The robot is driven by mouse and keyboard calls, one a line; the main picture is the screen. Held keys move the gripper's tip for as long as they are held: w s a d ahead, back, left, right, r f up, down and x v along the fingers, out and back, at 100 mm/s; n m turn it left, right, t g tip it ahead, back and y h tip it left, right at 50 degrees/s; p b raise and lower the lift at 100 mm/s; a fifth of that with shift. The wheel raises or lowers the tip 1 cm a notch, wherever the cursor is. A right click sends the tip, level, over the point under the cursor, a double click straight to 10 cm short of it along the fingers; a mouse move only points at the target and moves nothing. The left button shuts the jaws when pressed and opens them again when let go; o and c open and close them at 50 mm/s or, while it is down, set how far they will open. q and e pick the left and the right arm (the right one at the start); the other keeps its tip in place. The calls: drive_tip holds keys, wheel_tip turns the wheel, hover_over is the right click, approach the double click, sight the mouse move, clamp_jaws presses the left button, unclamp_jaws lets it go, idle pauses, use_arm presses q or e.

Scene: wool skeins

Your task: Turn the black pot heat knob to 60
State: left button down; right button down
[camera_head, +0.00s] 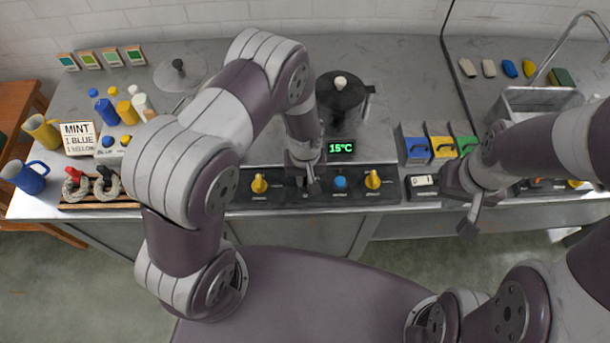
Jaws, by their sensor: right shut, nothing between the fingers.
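The black pot (340,100) stands on the counter behind the control panel (285,198). A green display (341,148) in front of it reads 15°C. The panel carries a left yellow knob (259,184), a right yellow knob (373,179) and a blue button (340,182). Their labels are too small to read. My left gripper (312,186) points down at the panel between the left yellow knob and the blue button, hiding that spot; its finger opening is unclear. My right gripper (468,228) is shut and empty, in front of the counter's edge.
A white switch box (422,186) and blue, yellow and green boxes (416,149) stand right of the panel. A sink (540,103) is at the far right. Coloured bottles (107,112), a sign (79,138), mugs (30,178) and wool skeins (106,187) are at left.

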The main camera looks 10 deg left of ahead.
idle(0.3)
use_arm(q)
drive_tip(key=m, duration=0.5)
drive_tip(key=shift+m, duration=0.4)
drive_tip(key=m, duration=1.2)
drive_tip(key=shift+w+m+b, duration=0.1)
drive_tip(key=shift+m+b, duration=0.25)
drive_tip(key=shift+m, duration=0.05)
drive_tip(key=m, duration=0.5)
drive_tip(key=c, duration=1.1)
unclamp_jaws()
